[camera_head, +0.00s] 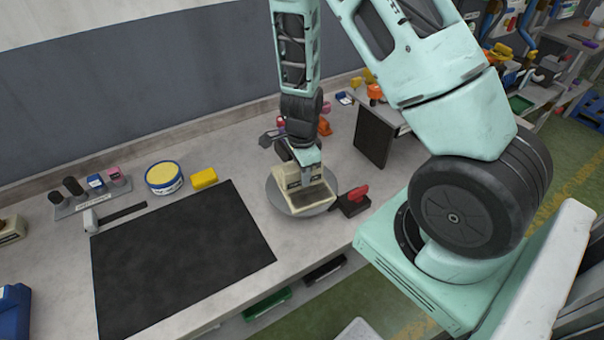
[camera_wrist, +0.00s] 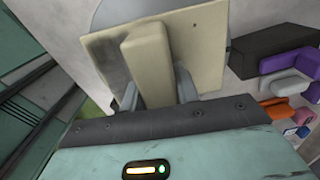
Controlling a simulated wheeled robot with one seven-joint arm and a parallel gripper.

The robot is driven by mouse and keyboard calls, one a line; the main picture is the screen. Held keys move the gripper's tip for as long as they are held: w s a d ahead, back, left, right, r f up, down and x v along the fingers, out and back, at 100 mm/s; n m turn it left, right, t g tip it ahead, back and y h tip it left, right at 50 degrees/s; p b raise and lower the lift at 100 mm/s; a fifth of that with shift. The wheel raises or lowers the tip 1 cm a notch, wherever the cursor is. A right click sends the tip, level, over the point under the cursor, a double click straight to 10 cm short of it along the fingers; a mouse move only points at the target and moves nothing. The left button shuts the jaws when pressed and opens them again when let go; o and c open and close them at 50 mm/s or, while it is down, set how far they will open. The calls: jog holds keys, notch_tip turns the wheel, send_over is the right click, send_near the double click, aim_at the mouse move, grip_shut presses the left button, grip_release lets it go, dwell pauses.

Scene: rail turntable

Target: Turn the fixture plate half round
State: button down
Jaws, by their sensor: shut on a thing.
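The fixture plate (camera_head: 290,197) is a cream slab on a round grey turntable (camera_head: 325,209) near the front edge of the bench. In the wrist view, the plate (camera_wrist: 208,50) has a raised cream bar (camera_wrist: 146,50) across it. My gripper (camera_wrist: 157,90) has a grey finger on each side of this bar and is shut on it. The turntable (camera_wrist: 108,14) shows behind the plate there. In the head view, my gripper (camera_head: 298,162) comes down from above and hides part of the plate.
A black block with a red lever (camera_head: 357,194) sits close to the turntable's right. A black mat (camera_head: 185,255) covers the bench to the left. A yellow block (camera_head: 204,179) and a round yellow tin (camera_head: 164,178) stand behind it. A dark upright panel (camera_head: 374,137) stands behind right.

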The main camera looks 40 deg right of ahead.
jog(key=shift+w+n, duration=0.1)
jog(key=shift+n, duration=0.8)
jog(key=c, duration=1)
grip_release()
jog(key=shift+c, duration=0.2)
jog(key=shift+r, duration=0.1)
notch_tip(320, 180, up, 17)
jog(key=p, duration=0.3)
jog(key=shift+r, duration=0.15)
